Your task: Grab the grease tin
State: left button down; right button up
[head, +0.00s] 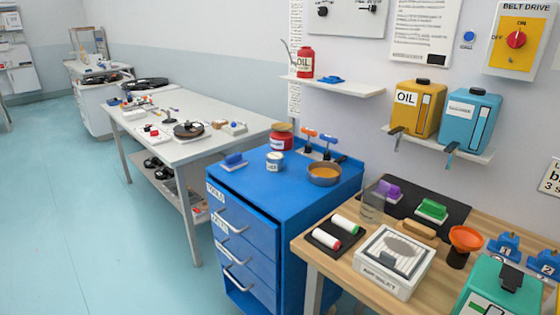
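No grease tin can be picked out for sure, because the small labels are too small to read. Two tins stand on the blue drawer cabinet (255,205): a red tin (282,136) with a pale label at the back left, and a smaller white tin (275,162) with a dark label in front of it. A shallow round pan (324,175) with orange-brown contents and a dark handle sits to their right. Neither of my grippers is in view.
Orange- and blue-handled tools (309,138) stand behind the pan. The wooden bench (345,265) on the right is crowded. Open floor (90,230) lies to the left. A red oil can (305,63) stands on a wall shelf.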

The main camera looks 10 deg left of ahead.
aim_at(275, 160)
jog(key=i+j, duration=0.35)
jog(key=j, duration=0.15)
jog(key=i+j+z, duration=0.1)
jog(key=i+j, duration=0.25)
jog(key=j, duration=0.15)
